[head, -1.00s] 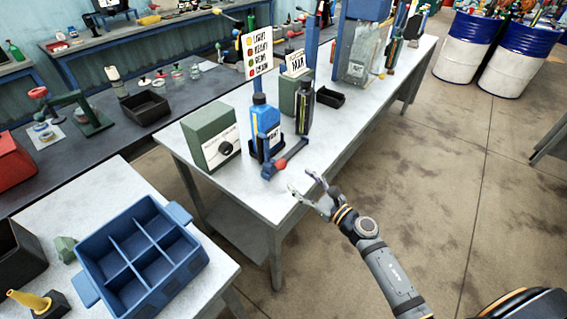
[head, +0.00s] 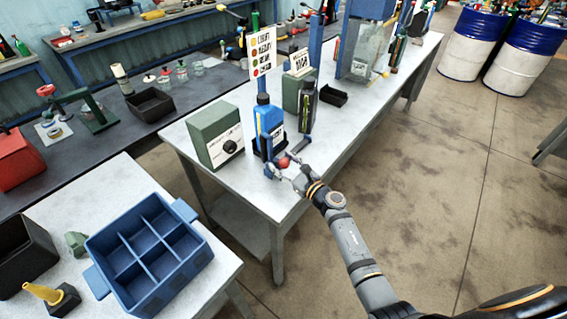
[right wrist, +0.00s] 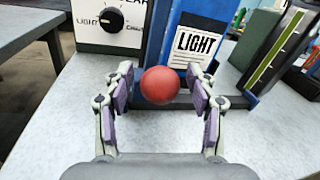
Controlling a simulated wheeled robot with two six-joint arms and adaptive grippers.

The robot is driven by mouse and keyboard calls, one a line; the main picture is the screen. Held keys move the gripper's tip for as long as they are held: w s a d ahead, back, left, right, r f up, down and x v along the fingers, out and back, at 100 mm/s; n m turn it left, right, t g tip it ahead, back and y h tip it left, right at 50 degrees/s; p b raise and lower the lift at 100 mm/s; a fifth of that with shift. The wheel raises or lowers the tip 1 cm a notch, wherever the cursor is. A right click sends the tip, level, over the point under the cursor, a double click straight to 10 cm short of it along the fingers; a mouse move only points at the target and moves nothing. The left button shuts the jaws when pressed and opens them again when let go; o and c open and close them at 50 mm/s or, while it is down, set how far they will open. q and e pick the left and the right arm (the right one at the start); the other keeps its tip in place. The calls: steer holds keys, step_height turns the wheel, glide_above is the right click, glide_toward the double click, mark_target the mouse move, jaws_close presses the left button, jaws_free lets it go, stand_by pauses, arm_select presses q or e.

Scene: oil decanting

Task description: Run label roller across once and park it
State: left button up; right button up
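The label roller's red ball knob (head: 284,162) sits at the end of a low blue arm, in front of a blue bottle (head: 267,117) on the bench. In the right wrist view the red knob (right wrist: 160,86) is between my fingers, with a gap on each side. My right gripper (head: 282,170) is open around the knob; it also shows in the right wrist view (right wrist: 159,72). A white "LIGHT" label (right wrist: 197,44) faces me on the bottle, behind the knob. My left gripper is out of view.
A green dial box (head: 216,136) stands left of the bottle, and a dark slim bottle (head: 307,108) to its right. A sign (head: 262,54) rises behind. The bench top (head: 262,197) is bare in front. A blue divided crate (head: 148,252) is on the nearer left table.

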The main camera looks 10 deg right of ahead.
jaws_close()
steer(key=shift+w+d+f+b, duration=0.1)
steer(key=shift+w+d+b, duration=0.1)
steer(key=shift+d+b, duration=0.15)
steer(key=w+d+b, duration=0.3)
steer(key=d+b, duration=0.1)
steer(key=w+d+b, duration=0.3)
steer(key=d+b, duration=0.1)
steer(key=w+d+b, duration=0.3)
steer(key=d+b, duration=0.1)
steer(key=shift+w+d+f, duration=0.15)
steer(key=shift+w+d, duration=0.05)
steer(key=shift+w, duration=0.2)
steer(key=shift+w+d+b, duration=0.3)
steer(key=shift+w+d, duration=0.05)
steer(key=shift+d, duration=0.1)
steer(key=shift+r, duration=0.3)
steer(key=shift+w, duration=0.1)
